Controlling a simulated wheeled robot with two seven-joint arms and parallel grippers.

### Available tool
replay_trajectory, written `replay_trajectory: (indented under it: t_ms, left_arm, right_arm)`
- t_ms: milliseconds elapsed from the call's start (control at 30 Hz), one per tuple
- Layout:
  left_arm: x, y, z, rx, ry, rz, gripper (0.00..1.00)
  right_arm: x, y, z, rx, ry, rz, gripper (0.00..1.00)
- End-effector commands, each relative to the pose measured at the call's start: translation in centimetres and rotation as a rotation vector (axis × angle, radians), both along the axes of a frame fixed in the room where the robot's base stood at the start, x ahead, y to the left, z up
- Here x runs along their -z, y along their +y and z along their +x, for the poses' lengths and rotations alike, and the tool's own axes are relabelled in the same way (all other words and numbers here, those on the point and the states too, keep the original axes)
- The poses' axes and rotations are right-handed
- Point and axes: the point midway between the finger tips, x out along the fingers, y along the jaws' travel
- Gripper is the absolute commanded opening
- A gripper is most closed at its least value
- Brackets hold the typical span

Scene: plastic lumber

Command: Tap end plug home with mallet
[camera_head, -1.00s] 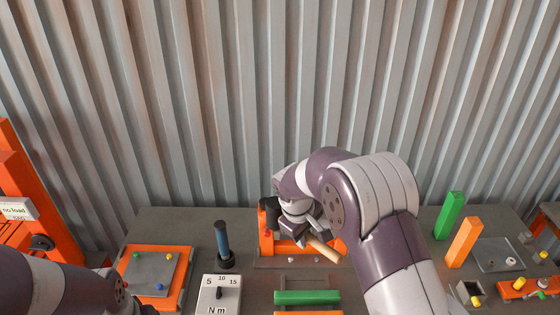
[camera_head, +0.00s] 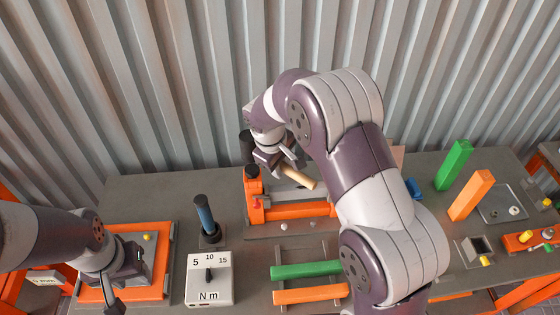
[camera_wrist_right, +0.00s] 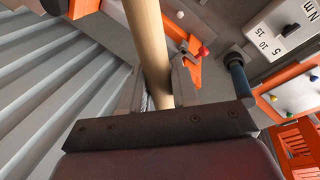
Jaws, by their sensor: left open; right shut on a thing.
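My right gripper (camera_head: 287,160) is shut on the wooden mallet handle (camera_head: 300,179), which also shows in the right wrist view (camera_wrist_right: 147,45). A black cylinder, apparently the mallet head (camera_head: 247,146), stands out left of the gripper in line with the handle. They are over the orange fixture (camera_head: 290,211). The right wrist view shows a red knob (camera_wrist_right: 204,51) beside an orange part, possibly the end plug; I cannot tell how it is seated. My left gripper (camera_head: 115,297) is open, low over the front of the orange-rimmed tray (camera_head: 160,293).
The blue-handled tool (camera_head: 205,215) stands upright near the torque gauge (camera_head: 209,280). Green (camera_head: 305,270) and orange (camera_head: 310,295) bars lie in front of the fixture. Upright green (camera_head: 454,165) and orange (camera_head: 471,195) blocks stand right. The corrugated wall (camera_head: 180,80) closes the back.

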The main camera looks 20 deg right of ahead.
Motion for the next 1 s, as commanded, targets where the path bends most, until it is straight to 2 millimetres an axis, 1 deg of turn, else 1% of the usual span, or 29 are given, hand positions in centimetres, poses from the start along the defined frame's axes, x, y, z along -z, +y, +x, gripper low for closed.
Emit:
replay_trajectory:
  t_ms: [33,100,367,467,567,667,733,1000]
  left_arm:
    - [1.1,0.0,0.0,0.000,0.000,0.000,0.43]
    - [1.4,0.0,0.0,0.000,0.000,0.000,0.43]
    - [1.2,0.0,0.0,0.000,0.000,0.000,0.43]
    - [1.6,0.0,0.0,0.000,0.000,0.000,0.43]
    - [2.8,0.0,0.0,0.000,0.000,0.000,0.43]
    - [4.4,0.0,0.0,0.000,0.000,0.000,0.43]
    - [3.7,0.0,0.0,0.000,0.001,0.000,0.43]
    - [4.0,0.0,0.0,0.000,0.000,0.000,0.43]
  right_arm:
    - [1.2,0.0,0.0,-0.001,-0.002,0.000,0.00]
    - [1.6,0.0,0.0,-0.001,-0.002,0.000,0.00]
    - [1.4,0.0,0.0,-0.001,-0.002,0.000,0.00]
    - [1.9,0.0,0.0,-0.001,-0.002,0.000,0.00]
    - [3.5,0.0,0.0,-0.001,-0.001,0.000,0.00]
    - [5.6,0.0,0.0,-0.001,-0.002,0.000,0.00]
    - [4.8,0.0,0.1,-0.002,-0.004,0.000,0.00]
    - [5.4,0.0,0.0,-0.001,-0.002,0.000,0.00]
